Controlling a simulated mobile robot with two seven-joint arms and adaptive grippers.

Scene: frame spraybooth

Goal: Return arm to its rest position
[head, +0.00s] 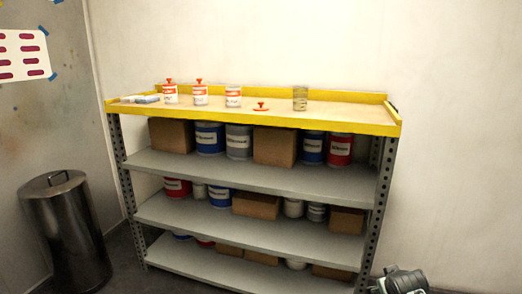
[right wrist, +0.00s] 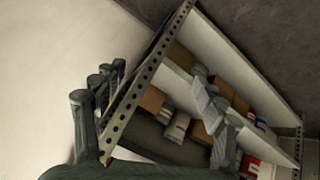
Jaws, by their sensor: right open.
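My right gripper (right wrist: 155,100) is open in the right wrist view, its dark fingers spread wide with nothing between them. In the head view, a dark piece of my right arm or gripper (head: 403,281) shows at the bottom right edge, low and in front of the shelf's right leg. The fingers cannot be made out there. My left arm and gripper are in neither view.
A shelf rack with a yellow-rimmed top (head: 270,118) stands ahead, holding cans and boxes below. On top are several white-and-red containers (head: 200,95), a loose red-topped piece (head: 261,106) and a beige can (head: 300,98). A metal bin (head: 67,235) stands left.

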